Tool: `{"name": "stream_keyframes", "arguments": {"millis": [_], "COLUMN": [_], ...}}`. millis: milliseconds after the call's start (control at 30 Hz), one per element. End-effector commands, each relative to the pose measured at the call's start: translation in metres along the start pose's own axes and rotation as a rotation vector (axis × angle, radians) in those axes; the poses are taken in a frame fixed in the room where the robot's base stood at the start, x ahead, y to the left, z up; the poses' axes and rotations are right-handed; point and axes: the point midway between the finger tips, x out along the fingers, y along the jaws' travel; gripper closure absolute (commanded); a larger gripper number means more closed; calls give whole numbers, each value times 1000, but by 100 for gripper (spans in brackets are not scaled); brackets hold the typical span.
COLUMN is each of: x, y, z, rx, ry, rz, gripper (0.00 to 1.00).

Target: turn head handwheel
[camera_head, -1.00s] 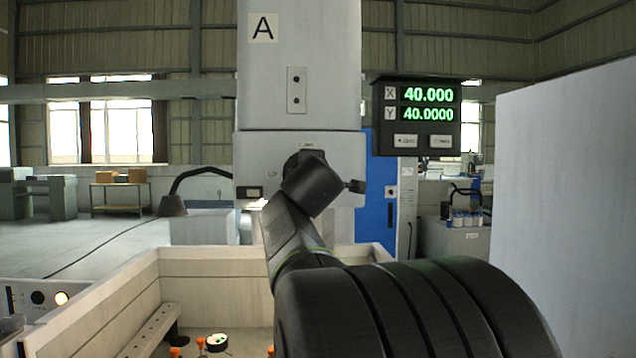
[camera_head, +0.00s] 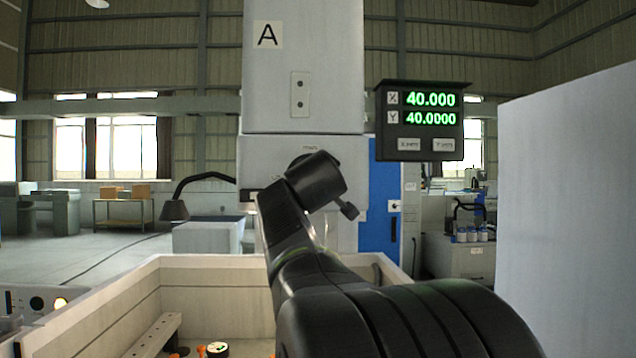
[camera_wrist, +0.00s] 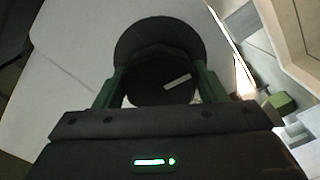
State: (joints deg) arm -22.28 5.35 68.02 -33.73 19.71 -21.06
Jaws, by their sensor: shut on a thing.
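The head handwheel (camera_wrist: 158,36) is a dark round wheel in the wrist view, with a darker hub that bears a short pale mark. My gripper (camera_wrist: 160,82) has its two green fingers on opposite sides of the hub and is shut on it. In the head view the pale machine head (camera_head: 303,70), marked A, stands upright in the middle. My wrist is in front of its lower block and hides the gripper and most or all of the handwheel.
A pale open tank (camera_head: 215,272) lies below, with orange-topped parts inside. A large pale panel (camera_head: 570,200) stands close on the right. A dark lamp (camera_head: 174,209) is at left.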

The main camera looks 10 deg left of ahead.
Motion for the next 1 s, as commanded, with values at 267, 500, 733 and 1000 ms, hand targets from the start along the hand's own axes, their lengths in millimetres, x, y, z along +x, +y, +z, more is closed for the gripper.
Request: {"name": "stream_keyframes", "arguments": {"millis": [267, 500, 733, 1000], "x": [1, 0, 0, -19], "y": [-2, -1, -1, -1], "z": [1, 1, 1, 1], "rx": [5, 5, 4, 4], "ry": [-3, -3, -2, 0], "rz": [-3, -3, -1, 1], "gripper": [58, 14, 13, 13]}}
